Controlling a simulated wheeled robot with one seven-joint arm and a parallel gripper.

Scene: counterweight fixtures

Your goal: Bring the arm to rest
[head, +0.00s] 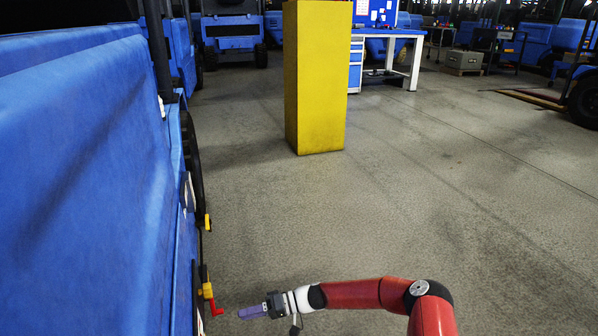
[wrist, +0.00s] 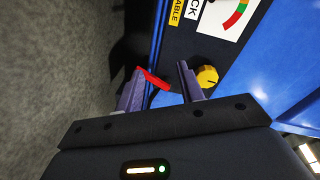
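My red arm (head: 360,294) reaches leftward across the lower part of the head view. My gripper (head: 241,313), with purple fingers, points at the blue machine's side. In the wrist view my gripper (wrist: 161,70) has its two fingers apart, with nothing held between them. A red handle (head: 214,304) on the machine is just left of the fingertips, with a small gap in the head view. The red handle (wrist: 153,78) also shows in the wrist view, partly behind the left finger.
The blue machine (head: 80,180) fills the left side. A yellow knob (wrist: 207,76) and a gauge label (wrist: 232,14) are on its panel. A yellow pillar (head: 316,80) and a workbench (head: 400,34) stand farther back. The floor (head: 420,190) to the right is clear.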

